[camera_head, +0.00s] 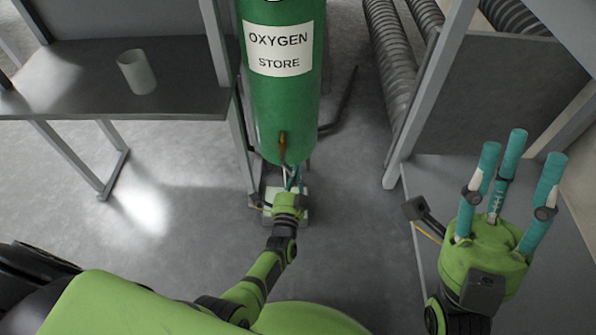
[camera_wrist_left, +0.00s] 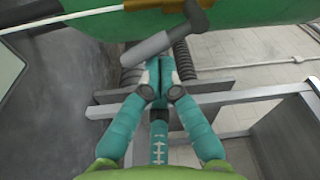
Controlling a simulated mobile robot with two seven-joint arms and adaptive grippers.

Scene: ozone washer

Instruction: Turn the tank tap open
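The green oxygen tank (camera_head: 285,105) hangs or stands upright at the top centre of the head view. A small brown tap part (camera_head: 283,143) is on its lower front. In the left wrist view a grey tap handle (camera_wrist_left: 160,43) slants across below the green tank side (camera_wrist_left: 250,12). My left gripper (camera_head: 291,180) is just below the tank; its teal fingers are mostly hidden there. In the left wrist view its fingers (camera_wrist_left: 158,72) are drawn together, tips right at the handle; I cannot tell whether they touch it. My right gripper (camera_head: 512,160) is open and empty at the right.
A metal frame with a dark panel (camera_head: 490,95) stands at the right. Grey floor between the tank and the frame is clear.

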